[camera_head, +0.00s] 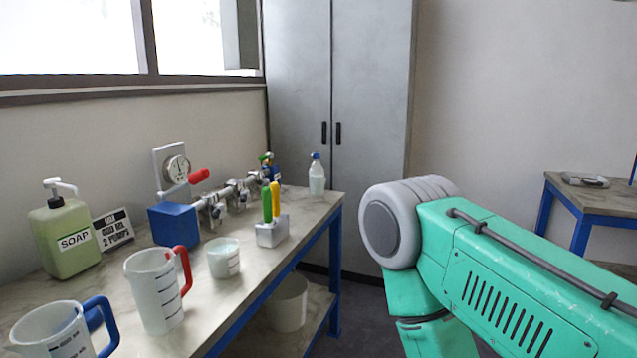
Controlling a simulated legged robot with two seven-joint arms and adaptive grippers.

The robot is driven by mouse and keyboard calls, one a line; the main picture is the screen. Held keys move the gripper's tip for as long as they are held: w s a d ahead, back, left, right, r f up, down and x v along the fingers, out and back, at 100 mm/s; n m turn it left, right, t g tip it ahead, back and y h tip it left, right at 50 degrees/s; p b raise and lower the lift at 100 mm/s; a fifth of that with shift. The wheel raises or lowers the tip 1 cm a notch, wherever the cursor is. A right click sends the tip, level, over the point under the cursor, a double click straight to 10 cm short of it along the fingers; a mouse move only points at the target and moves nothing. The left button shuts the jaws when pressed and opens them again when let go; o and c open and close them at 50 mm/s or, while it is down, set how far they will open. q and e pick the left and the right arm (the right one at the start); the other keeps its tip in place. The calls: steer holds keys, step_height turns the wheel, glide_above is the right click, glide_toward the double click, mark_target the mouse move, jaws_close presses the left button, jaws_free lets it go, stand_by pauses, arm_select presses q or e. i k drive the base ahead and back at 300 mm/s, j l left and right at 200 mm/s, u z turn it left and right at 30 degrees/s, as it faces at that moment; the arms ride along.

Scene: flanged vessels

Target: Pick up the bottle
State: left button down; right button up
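A small clear bottle (317,175) with a blue and white cap stands upright at the far right end of the workbench, close to the grey cabinet. A green soap bottle (65,235) with a white pump and a SOAP label stands at the left of the bench. The picture does not show which of these the task means. A green arm link of mine fills the lower right, well apart from both bottles. Neither of my grippers is in view.
On the workbench (215,315) stand a red-handled jug (155,290), a blue-handled jug (50,335), a small beaker (223,258) and a holder (272,232) with green and yellow tools. Pipes with a gauge run along the wall. A side table (600,200) stands right.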

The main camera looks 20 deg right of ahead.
mark_target(317, 180)
steer(key=i+l+u, duration=0.1)
steer(key=i+l, duration=0.2)
steer(key=i+l+u, duration=0.1)
steer(key=i+l, duration=0.15)
steer(key=l, duration=0.25)
steer(key=i+l+u, duration=0.1)
steer(key=i+l, duration=0.15)
steer(key=l, duration=0.15)
steer(key=i+l, duration=0.25)
steer(key=l, duration=0.2)
steer(key=u, duration=0.05)
